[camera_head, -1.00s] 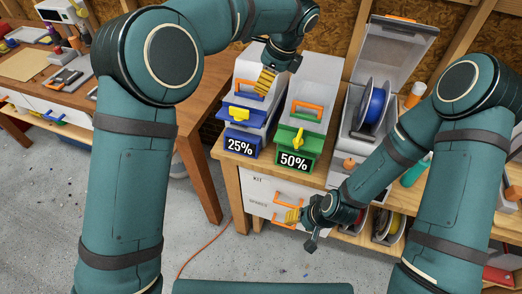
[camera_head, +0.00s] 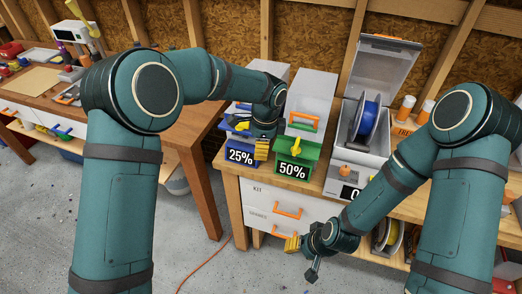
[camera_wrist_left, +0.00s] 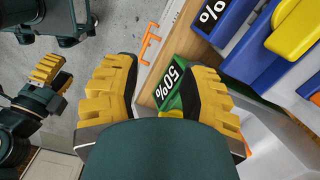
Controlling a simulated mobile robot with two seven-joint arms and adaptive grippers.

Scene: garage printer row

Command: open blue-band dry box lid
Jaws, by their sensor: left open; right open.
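The blue-band dry box (camera_head: 233,143) stands on the bench with a 25% label and a blue front; its lid looks closed, and its top is partly hidden by my left arm. Its blue parts (camera_wrist_left: 245,50) and yellow latch (camera_wrist_left: 298,28) show in the left wrist view. My left gripper (camera_head: 262,149) is open and empty, low in front of the gap between this box and the green-band 50% box (camera_head: 284,168). In the left wrist view, the green label lies between and beyond its fingers (camera_wrist_left: 165,78). My right gripper (camera_head: 293,243) is open and empty in front of the drawers.
The green-band box stands close on the right. Beyond it, a grey box has its clear lid (camera_head: 383,68) raised over a blue spool (camera_head: 366,120). Drawers with orange handles (camera_head: 287,210) sit below. A wooden workbench (camera_head: 180,130) stands left; the floor in front is clear.

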